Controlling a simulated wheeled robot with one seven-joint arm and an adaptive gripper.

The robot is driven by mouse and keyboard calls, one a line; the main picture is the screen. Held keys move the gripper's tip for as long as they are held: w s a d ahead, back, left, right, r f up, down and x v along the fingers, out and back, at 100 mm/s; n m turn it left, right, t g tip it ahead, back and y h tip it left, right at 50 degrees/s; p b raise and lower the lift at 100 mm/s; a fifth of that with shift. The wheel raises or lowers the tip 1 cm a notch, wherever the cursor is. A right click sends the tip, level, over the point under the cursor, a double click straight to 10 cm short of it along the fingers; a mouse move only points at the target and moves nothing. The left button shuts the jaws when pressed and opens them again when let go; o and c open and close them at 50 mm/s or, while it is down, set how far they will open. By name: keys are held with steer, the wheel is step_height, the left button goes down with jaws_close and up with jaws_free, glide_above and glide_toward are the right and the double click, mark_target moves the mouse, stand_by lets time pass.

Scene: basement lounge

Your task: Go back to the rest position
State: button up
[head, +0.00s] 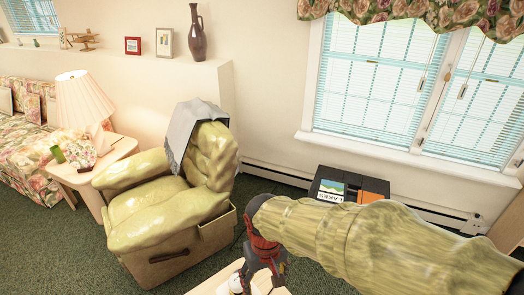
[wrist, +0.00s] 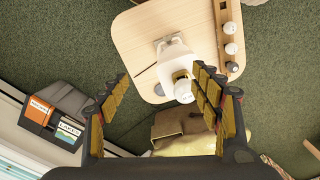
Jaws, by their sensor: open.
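My gripper (wrist: 160,75) is open in the wrist view, with its two yellow-padded fingers spread apart and nothing held between them. In the head view my gripper (head: 262,280) shows at the bottom centre, pointing down at the end of my arm, over the edge of a small wooden table (head: 207,287). A white bottle-like thing with a gold band (wrist: 172,58) stands on that table, close to the right finger in the wrist view. I cannot tell whether the finger touches it. My arm hides part of the table in the head view.
A yellow-green armchair (head: 150,215) stands left of my gripper. A black box with magazines (head: 330,172) is by the wall under the window. A side table (head: 115,150) with a lamp (head: 85,100) is further left. Round white knobs (wrist: 230,48) sit on the wooden table.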

steer(key=s+d+r+m+t+b, duration=0.2)
steer(key=s+d+r+b, duration=0.1)
steer(key=d, duration=0.6)
steer(key=s+d+r+m+t+b, duration=0.2)
steer(key=s+d+r+t+b, duration=0.1)
steer(key=d, duration=0.6)
step_height(320, 180, up, 2)
steer(key=shift+s+r+t+b, duration=0.2)
steer(key=shift+s+t+b, duration=0.1)
steer(key=shift+s, duration=0.6)
steer(key=shift+d, duration=0.1)
steer(key=shift+c, duration=0.7)
